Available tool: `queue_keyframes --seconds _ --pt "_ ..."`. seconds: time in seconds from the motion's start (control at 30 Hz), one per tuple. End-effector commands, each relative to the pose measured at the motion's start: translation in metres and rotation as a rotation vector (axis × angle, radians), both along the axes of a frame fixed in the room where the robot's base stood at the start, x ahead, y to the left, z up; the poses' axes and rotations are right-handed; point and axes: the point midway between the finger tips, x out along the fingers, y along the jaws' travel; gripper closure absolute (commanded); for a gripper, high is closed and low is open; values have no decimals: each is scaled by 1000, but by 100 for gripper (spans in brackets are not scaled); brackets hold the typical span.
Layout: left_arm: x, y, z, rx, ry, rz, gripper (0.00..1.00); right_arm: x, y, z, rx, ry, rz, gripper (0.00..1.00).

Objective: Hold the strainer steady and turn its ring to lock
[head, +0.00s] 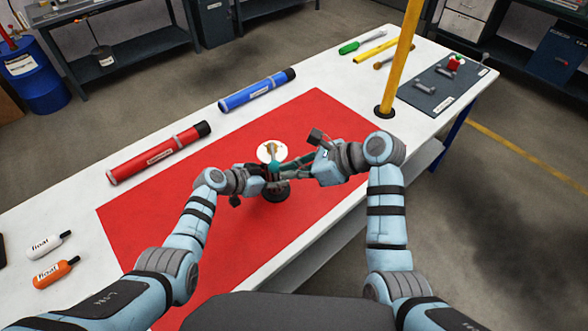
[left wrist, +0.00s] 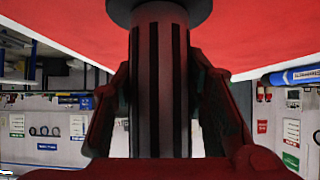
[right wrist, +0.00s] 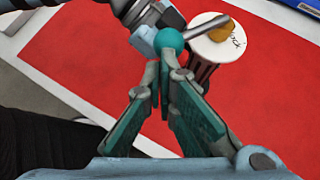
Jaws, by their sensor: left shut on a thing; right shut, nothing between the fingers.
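The strainer is a dark ribbed upright cylinder (left wrist: 160,85) with a round dark foot (head: 276,193) on the red mat. Its white round top (head: 268,157) carries a brass-coloured hub (right wrist: 222,31) and dark lettering, partly covered. A silver bar (right wrist: 206,27) runs from the hub to a teal ball (right wrist: 168,40) beyond the rim, on the near side. My left gripper (left wrist: 160,100) is shut around the ribbed body, a finger on each side. My right gripper (right wrist: 165,68) is shut and empty, its fingertips just by the ball; whether they touch it I cannot tell.
A red tube (head: 160,154) and a blue tube (head: 257,91) lie behind the mat (head: 330,125). A yellow post (head: 399,60) rises at the right. Several tools lie at the back right, near a dark tray (head: 428,96). Two bottles (head: 54,272) lie at the left.

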Motion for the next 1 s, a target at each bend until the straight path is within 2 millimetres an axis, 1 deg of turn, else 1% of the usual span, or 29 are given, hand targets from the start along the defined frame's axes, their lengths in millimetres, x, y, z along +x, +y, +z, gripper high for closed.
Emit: queue_keyframes --seconds 0.17,0.5,0.83,0.93,1.0 --pt "0 0 0 -2 0 0 96 1 -1 0 -1 1 1 100" --pt "0 0 0 -1 0 1 96 12 -11 0 -1 0 1 100" --pt "0 0 0 -1 0 1 96 12 -13 0 -1 0 1 100" --pt "0 0 0 -1 0 1 96 11 -21 1 -1 -1 0 100" --pt "0 0 0 -1 1 1 96 9 -31 3 -4 -2 0 100"
